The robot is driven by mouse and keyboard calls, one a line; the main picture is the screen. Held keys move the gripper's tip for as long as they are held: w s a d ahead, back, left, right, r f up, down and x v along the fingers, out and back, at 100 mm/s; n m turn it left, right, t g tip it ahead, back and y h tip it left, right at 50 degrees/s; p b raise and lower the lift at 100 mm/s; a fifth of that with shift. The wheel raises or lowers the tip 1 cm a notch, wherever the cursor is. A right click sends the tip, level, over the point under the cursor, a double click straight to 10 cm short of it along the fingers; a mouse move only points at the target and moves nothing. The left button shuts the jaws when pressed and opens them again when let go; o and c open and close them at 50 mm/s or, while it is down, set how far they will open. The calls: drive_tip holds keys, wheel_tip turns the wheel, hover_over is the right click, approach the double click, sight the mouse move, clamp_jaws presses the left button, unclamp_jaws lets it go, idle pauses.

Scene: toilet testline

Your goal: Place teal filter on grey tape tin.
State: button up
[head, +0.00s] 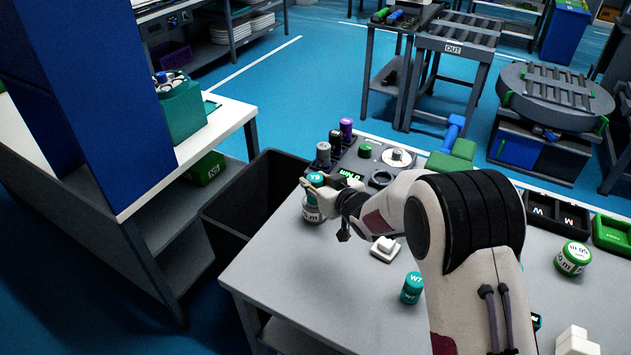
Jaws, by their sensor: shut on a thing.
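The teal filter (314,179), a small cylinder with white lettering on top, is in my gripper (321,184) near the left edge of the table. My gripper is shut on it. The grey tape tin (312,213), with a white label band, stands on the table directly below the filter in the picture. The filter and fingers hide part of the tin's top. I cannot tell whether the filter touches the tin.
Another teal cylinder (411,288), a white block (384,248) and a green tin (573,258) stand on the grey table (290,280). A dark panel with several cylinders (346,128) lies behind. A black bin (240,205) is at the left.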

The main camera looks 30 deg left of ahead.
drive_tip(key=shift+f, duration=0.15)
drive_tip(key=o, duration=1.1)
drive_tip(key=shift+r, duration=0.2)
drive_tip(key=shift+v, duration=6)
drive_tip(key=shift+w, duration=0.1)
